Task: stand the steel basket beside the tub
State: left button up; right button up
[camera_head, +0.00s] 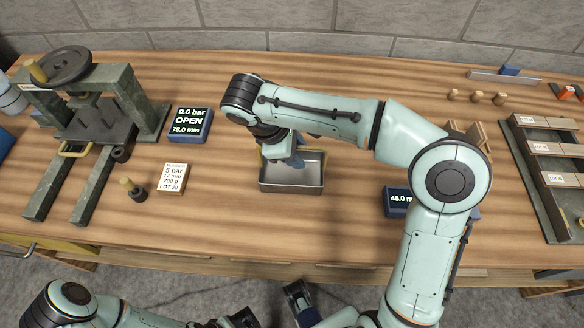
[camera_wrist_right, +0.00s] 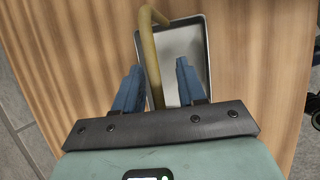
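The steel basket (camera_head: 305,181) is a shallow rectangular metal pan with a yellowish bar handle, upright on the middle of the bench. In the right wrist view the basket (camera_wrist_right: 182,55) lies beyond the fingers and its handle (camera_wrist_right: 150,50) runs between them. My right gripper (camera_head: 296,160) is over the basket, pointing down. Its blue fingers (camera_wrist_right: 158,85) are apart, with gaps beside the handle. A dark part at the bottom edge may be my left gripper (camera_head: 302,303); its fingers are not clear. I cannot make out the tub for sure; a blue thing (camera_head: 5,141) is cut off at the left edge.
A screw press (camera_head: 85,100) stands at the left, with a display (camera_head: 189,124) and a lot card (camera_head: 172,177) beside it. Another display (camera_head: 397,201) is right of the basket. A rack of veneer stacks (camera_head: 545,148) stands far right.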

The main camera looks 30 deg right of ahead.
grip_shut()
jog(key=shift+r, duration=0.15)
